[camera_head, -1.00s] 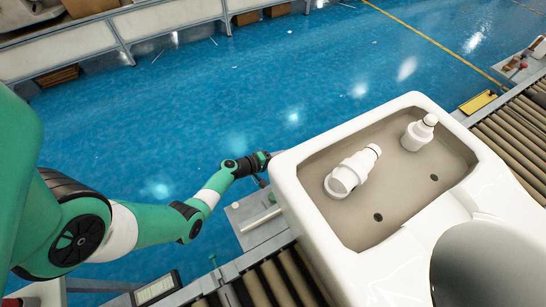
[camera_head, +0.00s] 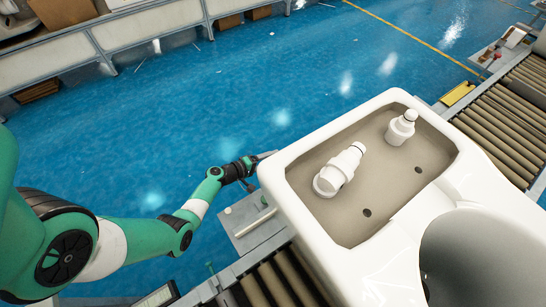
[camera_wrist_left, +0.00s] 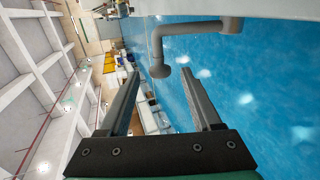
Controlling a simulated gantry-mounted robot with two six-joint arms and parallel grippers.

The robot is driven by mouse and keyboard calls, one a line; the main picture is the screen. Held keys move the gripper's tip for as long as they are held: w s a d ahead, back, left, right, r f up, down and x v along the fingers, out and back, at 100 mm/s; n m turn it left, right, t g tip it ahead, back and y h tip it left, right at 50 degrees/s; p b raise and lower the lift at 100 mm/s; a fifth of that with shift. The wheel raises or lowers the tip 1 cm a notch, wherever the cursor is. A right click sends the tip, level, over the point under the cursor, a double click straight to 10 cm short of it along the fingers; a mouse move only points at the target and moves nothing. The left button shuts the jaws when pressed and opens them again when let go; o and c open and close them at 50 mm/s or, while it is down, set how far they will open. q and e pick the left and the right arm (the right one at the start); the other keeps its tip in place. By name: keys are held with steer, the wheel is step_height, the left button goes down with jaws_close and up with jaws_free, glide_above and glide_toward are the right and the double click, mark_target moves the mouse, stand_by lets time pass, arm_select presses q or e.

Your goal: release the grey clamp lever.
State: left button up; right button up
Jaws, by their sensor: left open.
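The grey clamp lever (camera_wrist_left: 190,28) shows in the left wrist view as a bent grey bar with a rounded joint at its right end. Its short bent end hangs at the line of my open left fingertips (camera_wrist_left: 160,74), between them in the picture. I cannot tell whether they touch it. In the head view my left gripper (camera_head: 256,164) is beside the left wall of the white toilet tank (camera_head: 272,180). The lever cannot be made out there. My right gripper is not in view.
The open tank holds two white fittings (camera_head: 340,170) (camera_head: 402,127). The toilet stands over a roller conveyor (camera_head: 285,280). A grey side plate (camera_head: 240,215) lies just below my left gripper. Blue floor to the left is open.

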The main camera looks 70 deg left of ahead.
arm_select(q)
steer(key=p+v, duration=0.4)
steer(key=v, duration=0.6)
steer(key=shift+s+r, duration=0.1)
